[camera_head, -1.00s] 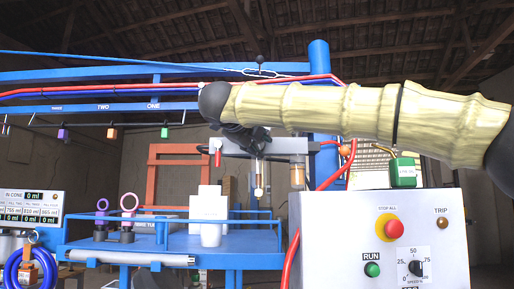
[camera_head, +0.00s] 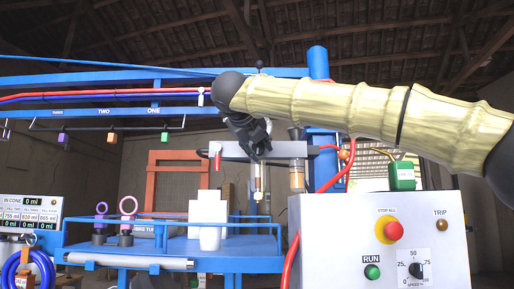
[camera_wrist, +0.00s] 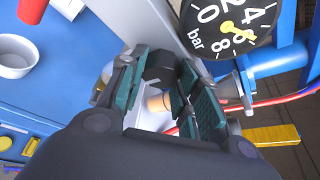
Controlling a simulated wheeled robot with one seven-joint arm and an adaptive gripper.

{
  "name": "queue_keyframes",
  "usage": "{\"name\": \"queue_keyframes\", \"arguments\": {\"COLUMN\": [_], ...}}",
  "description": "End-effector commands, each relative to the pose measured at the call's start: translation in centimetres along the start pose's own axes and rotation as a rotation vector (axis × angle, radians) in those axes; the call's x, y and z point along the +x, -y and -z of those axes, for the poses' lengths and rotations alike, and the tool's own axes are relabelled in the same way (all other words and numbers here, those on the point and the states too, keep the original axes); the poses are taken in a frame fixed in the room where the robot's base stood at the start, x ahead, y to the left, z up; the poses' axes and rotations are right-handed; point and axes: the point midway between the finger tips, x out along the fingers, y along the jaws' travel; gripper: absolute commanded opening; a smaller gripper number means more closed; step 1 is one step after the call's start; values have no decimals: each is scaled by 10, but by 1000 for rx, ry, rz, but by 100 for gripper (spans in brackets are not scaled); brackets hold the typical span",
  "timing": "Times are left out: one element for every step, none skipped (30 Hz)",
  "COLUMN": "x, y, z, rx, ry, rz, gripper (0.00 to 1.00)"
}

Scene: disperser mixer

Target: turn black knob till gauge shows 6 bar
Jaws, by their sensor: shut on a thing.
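The black knob (camera_wrist: 160,68) sits between the green-padded fingers of my gripper (camera_wrist: 163,88) in the wrist view. The gripper is shut on it. The round black gauge (camera_wrist: 218,28) stands just right of the knob, marked "bar" with white numbers. Its yellow needle (camera_wrist: 240,33) points close to the 6; part of the dial is cut off by the top edge. In the head view my gripper (camera_head: 258,143) is at the grey beam (camera_head: 285,149), and it hides the knob there.
A blue railed table (camera_head: 250,267) bears a white container (camera_head: 208,222). A control box (camera_head: 340,225) with a red stop button (camera_head: 393,231) stands right, below my arm. A red hose (camera_head: 291,262) runs down beside the box. A white cup (camera_wrist: 15,58) shows at left in the wrist view.

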Motion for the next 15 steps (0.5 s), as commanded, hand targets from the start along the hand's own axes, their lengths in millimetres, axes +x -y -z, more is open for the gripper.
{"name": "queue_keyframes", "arguments": {"x": [2,2,2,2,2,2,2,2,2,2,2,1,1,1,1], "y": [-4,-4,-4,-4,-4,-4,-4,-4,-4,-3,-3,-3,-2,-2,-2], "z": [2,2,2,2,2,2,3,2,2,2,2,2,2,2,1], "rx": [-3,-3,-3,-4,-4,-4,-4,-4,-4,-4,-3,-3,-3,-3,-3], "ry": [-6,-6,-6,-6,-6,-6,-6,-6,-5,-5,-4,-4,-4,-3,-3], "rz": [-3,-3,-3,-3,-3,-3,-3,-3,-3,-2,-2,-2,-2,-2,-1], "gripper": [9,9,9,9,9,9,9,38,46,51,54,54,54,54,54]}}
